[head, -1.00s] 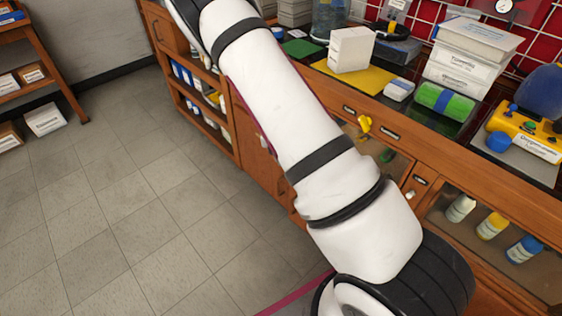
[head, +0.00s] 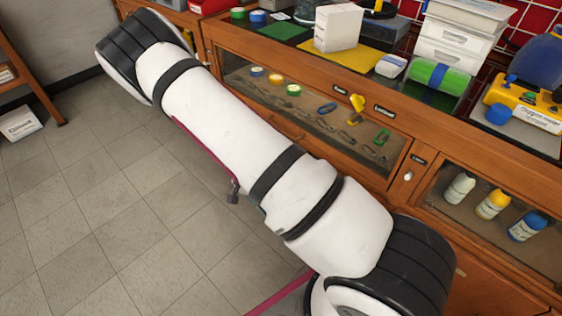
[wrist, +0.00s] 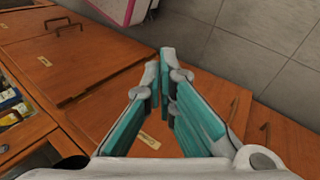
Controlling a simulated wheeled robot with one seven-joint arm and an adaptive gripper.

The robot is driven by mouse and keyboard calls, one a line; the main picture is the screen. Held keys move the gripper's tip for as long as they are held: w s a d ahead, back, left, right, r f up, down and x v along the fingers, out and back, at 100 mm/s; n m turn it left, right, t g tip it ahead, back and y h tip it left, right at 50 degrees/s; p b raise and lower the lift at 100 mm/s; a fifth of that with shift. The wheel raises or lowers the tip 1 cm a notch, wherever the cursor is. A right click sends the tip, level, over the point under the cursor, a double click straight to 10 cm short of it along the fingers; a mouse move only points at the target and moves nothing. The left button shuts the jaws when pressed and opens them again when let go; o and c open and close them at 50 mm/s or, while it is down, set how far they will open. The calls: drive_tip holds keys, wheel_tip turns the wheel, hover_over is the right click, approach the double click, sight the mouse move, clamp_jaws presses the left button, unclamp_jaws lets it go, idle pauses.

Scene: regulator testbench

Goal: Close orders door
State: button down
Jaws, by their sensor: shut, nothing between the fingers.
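My gripper (wrist: 160,62) has teal-lined fingers that come together at the tips, with nothing between them. It is in front of wooden cabinet fronts. A brown wooden panel (wrist: 75,65) with a dark handle lies left of the fingers in the wrist view. Another wooden front (wrist: 110,105), with a small pale label, is behind and below the fingers. The labels are too small to read, so I cannot tell which front is the orders door or how far it stands open. In the head view my white arm hides the lower cabinet fronts and my gripper.
A glass-fronted drawer (head: 300,115) holds rings and tools, with bottles (head: 491,205) in a compartment to its right. The counter carries a white box (head: 338,28) and a green roll (head: 440,73).

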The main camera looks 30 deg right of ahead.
drive_tip(key=d+f+n+h+b, duration=0.1)
drive_tip(key=d+n+h+b, duration=0.3)
drive_tip(key=n, duration=1)
drive_tip(key=d+n+h+b, duration=0.15)
drive_tip(key=n+h, duration=0.45)
drive_tip(key=n, duration=0.8)
drive_tip(key=w+a+f+n+t+h+b, duration=0.15)
drive_tip(key=w+n+t, duration=0.45)
drive_tip(key=n, duration=0.6)
drive_tip(key=w+a+n+t+h+b, duration=0.25)
drive_tip(key=w+n+t, duration=0.3)
drive_tip(key=n, duration=0.65)
drive_tip(key=b+x, duration=0.3)
drive_tip(key=x, duration=1.2)
drive_tip(key=shift+g, duration=0.25)
